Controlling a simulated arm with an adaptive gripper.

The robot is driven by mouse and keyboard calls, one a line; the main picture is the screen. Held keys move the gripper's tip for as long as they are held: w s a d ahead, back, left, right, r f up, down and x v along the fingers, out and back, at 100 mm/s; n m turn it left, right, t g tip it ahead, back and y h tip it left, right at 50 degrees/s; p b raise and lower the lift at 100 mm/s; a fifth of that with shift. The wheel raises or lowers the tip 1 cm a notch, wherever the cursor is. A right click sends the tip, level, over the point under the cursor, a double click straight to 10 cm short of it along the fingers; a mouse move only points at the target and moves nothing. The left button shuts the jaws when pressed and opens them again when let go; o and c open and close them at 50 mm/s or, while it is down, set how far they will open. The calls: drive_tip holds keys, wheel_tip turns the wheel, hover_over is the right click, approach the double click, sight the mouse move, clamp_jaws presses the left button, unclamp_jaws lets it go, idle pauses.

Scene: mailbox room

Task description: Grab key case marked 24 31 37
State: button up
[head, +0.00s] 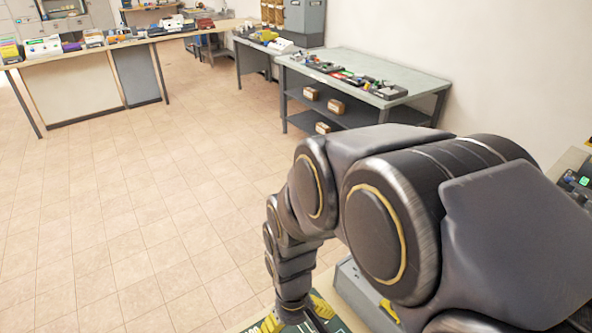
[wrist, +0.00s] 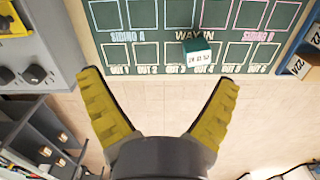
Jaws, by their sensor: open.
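In the wrist view a small teal case (wrist: 197,50) with a white number label lies on a dark green board (wrist: 120,18), near the words WAY IN. The label is too small to read surely, so I cannot tell whether it says 24 31 37. My gripper (wrist: 160,78) is open and empty, with its yellow fingers spread wide. The teal case lies beyond the fingertips, towards the right one, apart from both. In the head view my gripper is partly cut off at the bottom edge, over the green board (head: 335,325).
In the wrist view a grey box with a black knob (wrist: 35,74) stands left of the board. A blue tray (wrist: 290,60) with labelled cases is at the right. In the head view a grey workbench (head: 400,75) stands beyond open tiled floor (head: 140,190).

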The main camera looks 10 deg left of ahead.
drive_tip(key=a+f+n, duration=0.1)
drive_tip(key=a+f, duration=0.2)
drive_tip(key=s+a+f+n, duration=0.1)
drive_tip(key=a+f, duration=0.2)
drive_tip(key=a+f+n, duration=0.1)
drive_tip(key=a+f, duration=0.2)
drive_tip(key=a, duration=0.1)
drive_tip(key=shift+s+n, duration=0.25)
drive_tip(key=shift+n, duration=0.05)
drive_tip(key=shift+a+f, duration=0.1)
drive_tip(key=shift+f, duration=0.25)
drive_tip(key=f, duration=0.7)
drive_tip(key=shift+w+d+f, duration=0.1)
drive_tip(key=shift+d, duration=0.15)
drive_tip(key=c, duration=1.2)
